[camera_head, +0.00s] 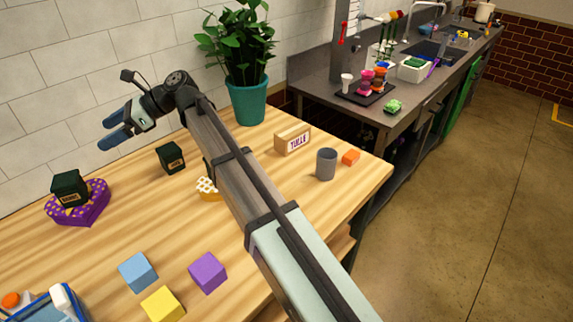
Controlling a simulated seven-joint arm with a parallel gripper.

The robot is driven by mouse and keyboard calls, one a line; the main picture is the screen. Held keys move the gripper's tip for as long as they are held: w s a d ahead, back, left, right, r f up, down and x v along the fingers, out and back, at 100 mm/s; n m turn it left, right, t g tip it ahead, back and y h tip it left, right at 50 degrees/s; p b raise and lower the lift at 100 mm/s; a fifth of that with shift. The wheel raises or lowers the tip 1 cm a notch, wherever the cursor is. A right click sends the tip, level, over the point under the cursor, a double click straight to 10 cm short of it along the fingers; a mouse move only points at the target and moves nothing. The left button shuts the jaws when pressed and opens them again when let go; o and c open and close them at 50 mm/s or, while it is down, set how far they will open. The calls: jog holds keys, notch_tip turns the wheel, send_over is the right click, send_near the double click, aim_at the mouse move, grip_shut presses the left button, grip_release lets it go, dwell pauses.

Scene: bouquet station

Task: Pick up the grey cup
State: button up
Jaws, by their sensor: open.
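The grey cup (326,165) stands upright on the wooden table near its right edge. My gripper (108,132) is at the upper left, in front of the white tiled wall, far to the left of the cup. Its blue fingers point left, and it is open and empty. My arm crosses the table between my gripper and the cup.
A potted plant (248,103) stands at the table's back. A sink counter (330,85) stands beyond.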

jog(key=w+d+m+t+y, duration=0.1)
jog(key=w+d+t, duration=0.15)
jog(key=d, duration=0.65)
jog(key=w+d+m+t+y, duration=0.15)
jog(key=w+d, duration=0.25)
jog(key=d, duration=0.5)
jog(key=m+t, duration=0.5)
jog(key=t, duration=0.1)
send_over(322, 161)
jog(key=w+a, duration=0.3)
jog(key=a, duration=0.1)
jog(key=s+d+m+t, duration=0.15)
jog(key=s+d, duration=0.25)
jog(key=d, duration=0.4)
jog(key=s+d+m+t, duration=0.1)
jog(key=s+d+t, duration=0.2)
jog(key=d, duration=0.5)
jog(key=f, duration=1.7)
jog(key=shift+s+d, duration=0.1)
jog(key=shift+d, duration=0.1)
jog(key=shift+a+f, duration=0.2)
jog(key=shift+f, duration=0.05)
jog(key=shift+x, duration=6.8)
jog(key=shift+d+f, duration=0.1)
jog(key=shift+f, duration=0.05)
jog(key=c, duration=1.1)
